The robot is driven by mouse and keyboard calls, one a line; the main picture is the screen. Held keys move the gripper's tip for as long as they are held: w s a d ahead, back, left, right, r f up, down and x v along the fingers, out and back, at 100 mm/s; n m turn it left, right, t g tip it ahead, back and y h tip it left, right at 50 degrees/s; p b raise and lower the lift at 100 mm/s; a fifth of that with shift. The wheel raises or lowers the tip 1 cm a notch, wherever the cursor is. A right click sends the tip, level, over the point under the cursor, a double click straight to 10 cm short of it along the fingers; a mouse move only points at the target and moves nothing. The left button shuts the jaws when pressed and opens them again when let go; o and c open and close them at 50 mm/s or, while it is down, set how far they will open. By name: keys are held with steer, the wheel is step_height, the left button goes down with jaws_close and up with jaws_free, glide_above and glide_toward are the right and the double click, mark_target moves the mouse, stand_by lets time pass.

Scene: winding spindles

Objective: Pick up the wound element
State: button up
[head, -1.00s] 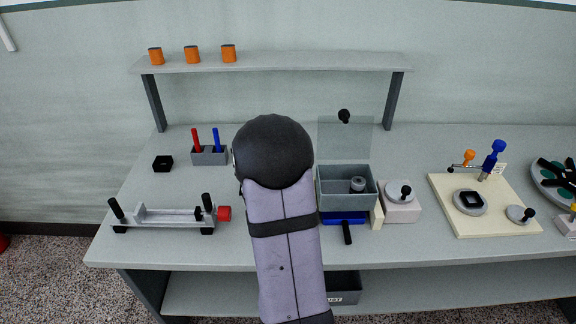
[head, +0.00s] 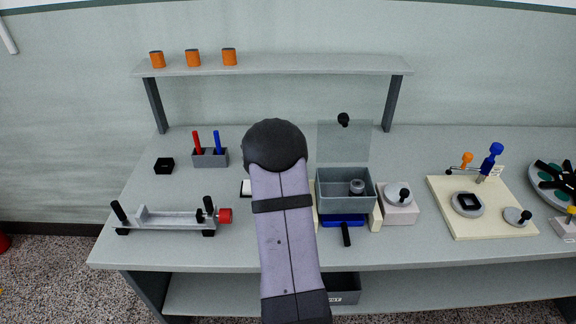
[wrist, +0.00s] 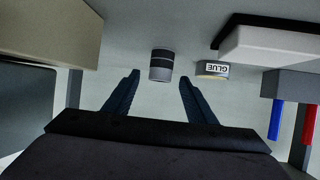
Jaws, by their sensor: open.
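In the wrist view a small dark cylinder with a lighter grey band, apparently the wound element (wrist: 161,66), stands on the bench top. My gripper (wrist: 159,77) is open, with one dark finger to each side of the cylinder in the picture. The cylinder shows at the fingertips, and nothing is held. Whether the fingers are level with it is hard to tell. In the head view my arm hides both the gripper and the cylinder.
A glue pot (wrist: 212,69) stands close beside the right finger. A white-and-black block (wrist: 268,42) and a holder with red and blue rods (head: 210,157) are near. The winding stand (head: 165,220) is at left, a grey bin (head: 346,201) at right.

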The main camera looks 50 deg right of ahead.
steer(key=shift+w+d+f, duration=0.15)
steer(key=shift+d, duration=0.15)
steer(key=c, duration=1.1)
steer(key=shift+c, duration=0.2)
